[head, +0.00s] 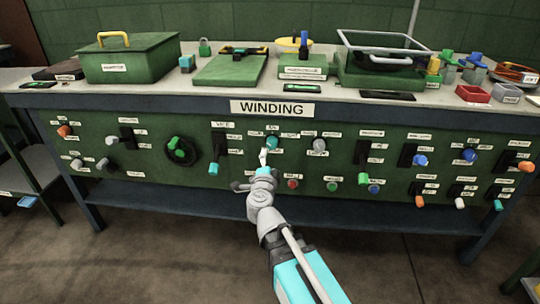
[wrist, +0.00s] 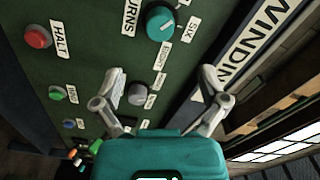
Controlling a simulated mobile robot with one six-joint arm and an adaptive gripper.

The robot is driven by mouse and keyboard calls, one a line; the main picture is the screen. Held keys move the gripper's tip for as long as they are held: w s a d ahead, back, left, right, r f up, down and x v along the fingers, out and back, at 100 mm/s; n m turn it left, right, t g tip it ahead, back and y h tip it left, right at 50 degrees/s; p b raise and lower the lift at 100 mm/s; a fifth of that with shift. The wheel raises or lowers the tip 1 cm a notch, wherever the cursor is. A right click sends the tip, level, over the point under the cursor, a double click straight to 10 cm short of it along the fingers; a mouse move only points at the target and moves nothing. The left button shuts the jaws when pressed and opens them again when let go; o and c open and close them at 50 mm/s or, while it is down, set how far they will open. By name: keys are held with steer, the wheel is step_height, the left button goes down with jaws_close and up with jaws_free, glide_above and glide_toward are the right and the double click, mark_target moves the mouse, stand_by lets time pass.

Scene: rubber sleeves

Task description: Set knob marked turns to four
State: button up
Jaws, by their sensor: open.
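The teal knob (wrist: 158,22) sits on the green panel at the top of the wrist view. A label ending in "URNS" (wrist: 130,16) is beside it, cut by the frame edge, and a "SIX" label (wrist: 192,28) is on its other side. I cannot tell clearly where its pointer is set. In the head view the teal knob (head: 273,142) is just beyond my gripper (head: 265,155), under the WINDING sign. My gripper also shows in the wrist view (wrist: 162,74), its two fingers spread and empty, apart from the knob.
A grey knob (wrist: 138,94) is close to the fingers. A red knob (wrist: 38,37) marked HALT and a green knob (wrist: 56,93) are lower on the panel. A black lever plate (head: 221,142) is left of the teal knob. The WINDING sign (head: 276,108) is above.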

steer(key=shift+s, duration=0.85)
steer(key=s+d+f+n+g+y+p, duration=0.3)
steer(key=s+d+f+n+g+y, duration=0.2)
steer(key=d+f+n+g, duration=0.8)
steer(key=s+d+f+n+g+h+p, duration=0.15)
steer(key=s+d+g+h, duration=0.3)
steer(key=s+d, duration=0.45)
step_height(320, 180, up, 38)
steer(key=d+p, duration=0.1)
steer(key=p, duration=3.6)
steer(key=shift+w+p, duration=0.15)
steer(key=shift+p, duration=0.2)
